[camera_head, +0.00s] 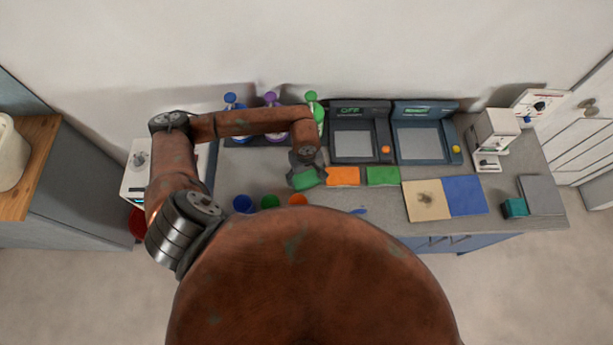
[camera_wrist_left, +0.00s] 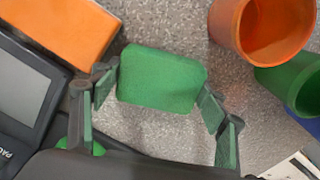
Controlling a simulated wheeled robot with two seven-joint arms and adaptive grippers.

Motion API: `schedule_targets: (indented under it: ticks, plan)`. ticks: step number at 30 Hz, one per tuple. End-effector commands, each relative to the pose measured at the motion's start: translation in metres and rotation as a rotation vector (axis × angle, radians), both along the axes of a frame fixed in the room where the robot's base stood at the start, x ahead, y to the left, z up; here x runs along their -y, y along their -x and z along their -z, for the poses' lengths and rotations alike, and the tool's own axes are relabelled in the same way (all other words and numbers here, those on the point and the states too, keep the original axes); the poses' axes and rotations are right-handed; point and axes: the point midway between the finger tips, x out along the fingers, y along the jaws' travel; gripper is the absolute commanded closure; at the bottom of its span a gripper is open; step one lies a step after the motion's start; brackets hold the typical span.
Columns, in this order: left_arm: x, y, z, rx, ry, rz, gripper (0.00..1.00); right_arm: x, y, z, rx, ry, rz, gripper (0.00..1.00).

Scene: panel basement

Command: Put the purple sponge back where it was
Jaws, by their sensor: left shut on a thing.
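A green sponge-like block (camera_head: 307,177) is between the fingers of my left gripper (camera_head: 304,165) in the head view, over the worktop. The left wrist view shows the green block (camera_wrist_left: 162,78) with my left gripper's (camera_wrist_left: 160,97) two fingers against its opposite ends, so the gripper is shut on it. No purple sponge shows in either view. A purple-topped bottle (camera_head: 270,98) stands at the back of the worktop. My right gripper is not in view.
Right of the gripper lie an orange pad (camera_head: 343,176), a green pad (camera_head: 382,176), a stained beige pad (camera_head: 426,208) and a blue pad (camera_head: 466,195). A teal block (camera_head: 514,208) sits beside a grey pad (camera_head: 543,190). An orange cup (camera_head: 298,199) stands in front; two screened devices (camera_head: 352,145) stand behind.

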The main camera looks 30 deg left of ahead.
Motion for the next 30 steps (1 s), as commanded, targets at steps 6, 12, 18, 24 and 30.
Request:
schedule_targets:
  ticks: [6, 12, 18, 24, 30]
  plan:
    - [0.0, 0.0, 0.002, 0.0, 0.0, 0.0, 0.25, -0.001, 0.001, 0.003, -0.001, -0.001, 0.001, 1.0]
    - [0.0, 0.0, 0.002, 0.0, 0.0, 0.0, 0.25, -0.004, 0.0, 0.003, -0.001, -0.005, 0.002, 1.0]
    - [0.0, -0.001, -0.006, 0.003, 0.0, 0.0, 0.25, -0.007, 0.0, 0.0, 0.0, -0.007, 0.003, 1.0]
    - [-0.001, -0.002, -0.043, 0.005, -0.002, 0.002, 0.25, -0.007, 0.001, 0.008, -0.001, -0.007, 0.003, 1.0]
    - [0.0, -0.001, -0.085, 0.005, -0.001, 0.001, 0.25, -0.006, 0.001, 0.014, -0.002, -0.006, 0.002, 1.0]
